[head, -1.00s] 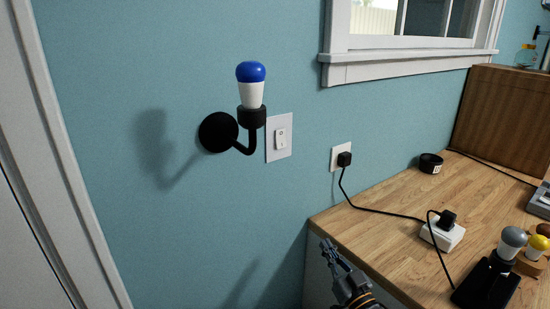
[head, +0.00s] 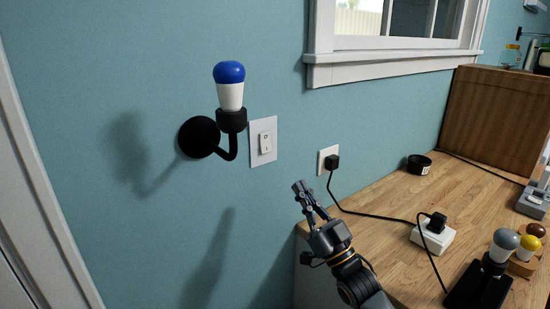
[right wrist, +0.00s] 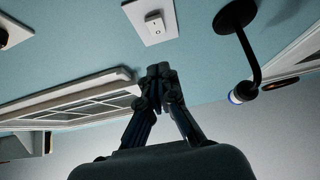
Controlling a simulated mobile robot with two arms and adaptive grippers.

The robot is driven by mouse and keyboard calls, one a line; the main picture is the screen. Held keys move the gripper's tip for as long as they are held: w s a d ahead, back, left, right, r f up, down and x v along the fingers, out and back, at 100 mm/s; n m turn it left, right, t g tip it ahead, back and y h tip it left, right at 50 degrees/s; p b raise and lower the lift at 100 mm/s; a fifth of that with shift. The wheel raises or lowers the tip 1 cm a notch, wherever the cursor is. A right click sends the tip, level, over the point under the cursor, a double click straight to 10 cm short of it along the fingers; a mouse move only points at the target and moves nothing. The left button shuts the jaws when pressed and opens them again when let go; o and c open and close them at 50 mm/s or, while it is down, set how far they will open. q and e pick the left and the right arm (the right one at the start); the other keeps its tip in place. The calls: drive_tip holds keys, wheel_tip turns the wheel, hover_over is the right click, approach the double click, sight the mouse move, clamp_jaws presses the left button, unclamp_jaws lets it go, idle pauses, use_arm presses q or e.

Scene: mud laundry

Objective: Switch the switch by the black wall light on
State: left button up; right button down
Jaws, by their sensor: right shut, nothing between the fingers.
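The white wall switch (head: 265,142) sits on the blue wall, just right of the black wall light (head: 200,137), which holds a blue and white bulb (head: 229,86). The bulb does not glow. My right gripper (head: 302,187) is shut and empty, below and to the right of the switch in the head view, apart from it. In the right wrist view the switch (right wrist: 154,22) is beyond the closed fingertips (right wrist: 158,72), with the black wall light (right wrist: 234,16) to its right. My left gripper is out of view.
A wooden counter (head: 385,215) fills the lower right. On it are a white power block (head: 432,237), a black round container (head: 419,164) and a lamp with a grey bulb (head: 503,243). A black plug (head: 332,162) sits in a wall outlet; its cord crosses the counter. A window (head: 395,65) is above.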

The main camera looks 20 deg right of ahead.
sight(267, 146)
drive_tip(key=w+a+r+p, duration=0.1)
drive_tip(key=w, duration=0.2)
drive_tip(key=w+a+r+p, duration=0.1)
drive_tip(key=w+r, duration=0.1)
drive_tip(key=w, duration=0.1)
drive_tip(key=w+a+r+p, duration=0.1)
drive_tip(key=w, duration=0.2)
drive_tip(key=shift+w+a+r, duration=0.15)
drive_tip(key=shift+w+a, duration=0.1)
